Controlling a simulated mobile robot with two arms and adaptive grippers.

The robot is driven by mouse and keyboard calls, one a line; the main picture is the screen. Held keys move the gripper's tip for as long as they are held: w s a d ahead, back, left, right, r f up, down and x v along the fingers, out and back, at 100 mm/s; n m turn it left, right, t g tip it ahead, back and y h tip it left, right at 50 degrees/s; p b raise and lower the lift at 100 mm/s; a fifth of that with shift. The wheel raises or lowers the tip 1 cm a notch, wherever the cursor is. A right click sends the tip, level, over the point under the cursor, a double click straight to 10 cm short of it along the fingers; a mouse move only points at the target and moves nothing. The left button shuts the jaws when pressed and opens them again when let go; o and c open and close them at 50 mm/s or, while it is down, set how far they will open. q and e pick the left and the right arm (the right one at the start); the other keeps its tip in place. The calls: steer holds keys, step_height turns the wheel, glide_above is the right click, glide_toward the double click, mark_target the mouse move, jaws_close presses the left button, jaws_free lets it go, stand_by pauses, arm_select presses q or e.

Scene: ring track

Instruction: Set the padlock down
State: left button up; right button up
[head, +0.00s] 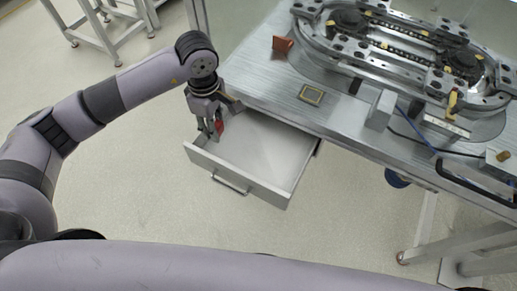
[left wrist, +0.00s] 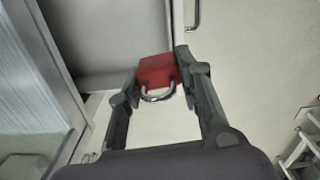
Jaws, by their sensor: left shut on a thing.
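A red padlock with a silver shackle (left wrist: 157,72) is held between the fingertips of my left gripper (left wrist: 158,88) in the left wrist view. In the head view the padlock (head: 219,127) shows as a small red patch at the fingertips of my left gripper (head: 212,130). The gripper points down at the left side of an open, pale grey drawer (head: 262,150). I cannot tell how high the padlock is above the drawer floor. My right gripper is not in view.
The drawer sticks out from under a metal table (head: 262,72). On the table are an orange-brown block (head: 282,44), a small yellow-framed plate (head: 311,95) and an oval ring track (head: 400,50). The visible drawer floor looks empty.

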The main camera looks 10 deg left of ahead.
arm_select(q)
steer(key=w+d+n+b, duration=0.2)
steer(key=w+n+b, duration=0.2)
steer(key=n, duration=0.4)
steer(key=n+b, duration=0.1)
steer(key=n, duration=0.3)
glide_above(234, 153)
step_height(234, 153, down, 15)
steer(key=shift+d+r, duration=0.1)
steer(key=shift+f, duration=2.5)
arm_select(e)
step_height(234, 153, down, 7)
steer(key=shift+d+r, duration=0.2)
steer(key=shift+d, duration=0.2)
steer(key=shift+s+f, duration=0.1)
arm_select(q)
steer(key=shift+f+b, duration=0.2)
steer(key=shift+b, duration=0.1)
steer(key=o, duration=1.2)
steer(key=shift+r, duration=0.1)
